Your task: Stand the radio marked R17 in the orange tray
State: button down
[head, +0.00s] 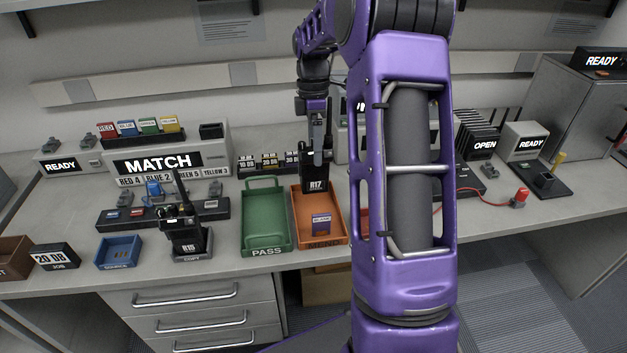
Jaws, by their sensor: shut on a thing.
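The black radio marked R17 (316,182) is upright at the back part of the orange tray (321,243), which is labelled MEND. My gripper (318,135) is above it and shut on its upper part. Whether the radio's base touches the tray floor I cannot tell. A small purple block with a label (321,224) lies in the front of the orange tray. My purple arm covers the area right of the tray.
A green PASS tray (266,246) stands directly left of the orange tray and looks empty. Radio R15 (183,240) stands in a COPY holder further left, near a blue SOURCE tray (119,251). A MATCH display (165,163) stands behind. A red cord runs at right.

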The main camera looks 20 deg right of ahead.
aim_at(315, 168)
jog(key=shift+f+b, duration=0.3)
jog(key=shift+f, duration=2.9)
grip_release()
jog(key=r, duration=0.4)
jog(key=w+r+p, duration=0.1)
jog(key=r, duration=0.3)
jog(key=w+r, duration=0.1)
jog(key=r, duration=0.3)
jog(key=shift+d+p, duration=0.3)
